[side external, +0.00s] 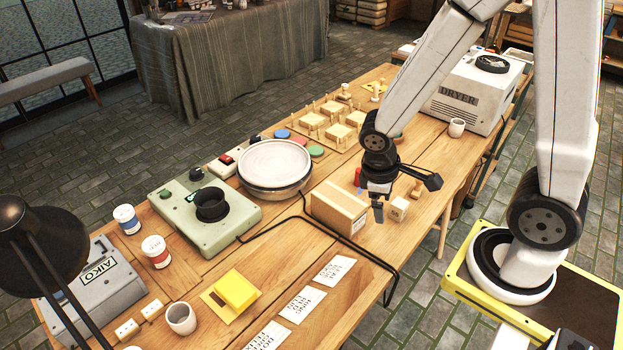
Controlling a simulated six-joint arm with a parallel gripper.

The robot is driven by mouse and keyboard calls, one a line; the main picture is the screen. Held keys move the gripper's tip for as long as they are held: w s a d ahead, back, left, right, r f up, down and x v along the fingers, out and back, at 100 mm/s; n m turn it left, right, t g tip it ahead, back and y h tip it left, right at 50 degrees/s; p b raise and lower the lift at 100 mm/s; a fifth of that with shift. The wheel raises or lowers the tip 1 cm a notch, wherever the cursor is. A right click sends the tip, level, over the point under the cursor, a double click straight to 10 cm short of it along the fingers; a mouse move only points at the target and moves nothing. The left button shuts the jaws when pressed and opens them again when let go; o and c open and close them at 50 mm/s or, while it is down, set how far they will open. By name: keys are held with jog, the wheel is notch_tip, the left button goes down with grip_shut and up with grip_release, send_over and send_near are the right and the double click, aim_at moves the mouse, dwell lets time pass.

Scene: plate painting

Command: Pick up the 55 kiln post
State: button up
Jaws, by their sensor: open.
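A small pale block (397,209) with a dark mark on its face stands on the wooden table, just right of my gripper. It may be the 55 kiln post, but the mark is too small to read. My gripper (377,208) points down, open, between this block and a cardboard box. I see nothing held between its fingers. Whether the fingertips touch the table or the block cannot be told from this angle.
The cardboard box (338,208) stands close on the left of my gripper. A wooden stamp-like piece (417,188) stands behind the block. A white banding wheel (275,163) and a green machine (205,208) are further left. A black cable (350,255) crosses the table in front.

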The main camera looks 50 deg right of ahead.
jog(key=w+d+f+n+h, duration=0.1)
jog(key=d+f+n+h, duration=0.2)
jog(key=d+n+h, duration=0.2)
jog(key=w+d+f+n+t+h, duration=0.1)
jog(key=d+f+n+h, duration=0.3)
jog(key=n, duration=0.5)
jog(key=shift+w+d+f+h, duration=0.2)
jog(key=shift+w+d+h, duration=0.3)
jog(key=shift+d+h, duration=0.9)
jog(key=shift+d+y, duration=0.3)
send_near(398, 206)
jog(key=shift+x, duration=3.3)
jog(key=shift+d, duration=0.15)
jog(key=shift+x, duration=2.8)
